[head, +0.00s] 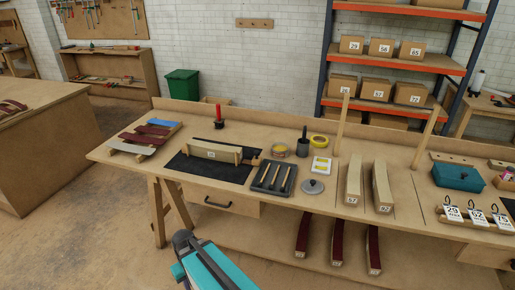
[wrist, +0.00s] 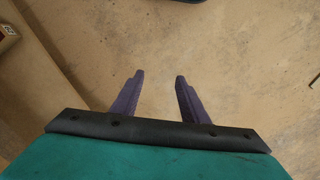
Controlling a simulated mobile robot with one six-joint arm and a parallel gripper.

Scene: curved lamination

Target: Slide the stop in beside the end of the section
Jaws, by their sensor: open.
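A pale curved wooden section (head: 213,152) lies on the black mat (head: 225,172) on the workbench in the head view, with a small label on its front. A small wooden piece, perhaps the stop (head: 255,161), sits near its right end; I cannot tell whether they touch. My gripper (wrist: 157,85) is open and empty in the wrist view, its two purple fingers apart over bare floor. In the head view my teal arm shows in front of the bench, low and away from the section; the fingers are not visible there.
A black tray with bars (head: 270,179) stands right of the mat, beside a grey lidded disc (head: 313,186). Two curved pieces (head: 382,187) lie further right. Strips (head: 142,140) lie left.

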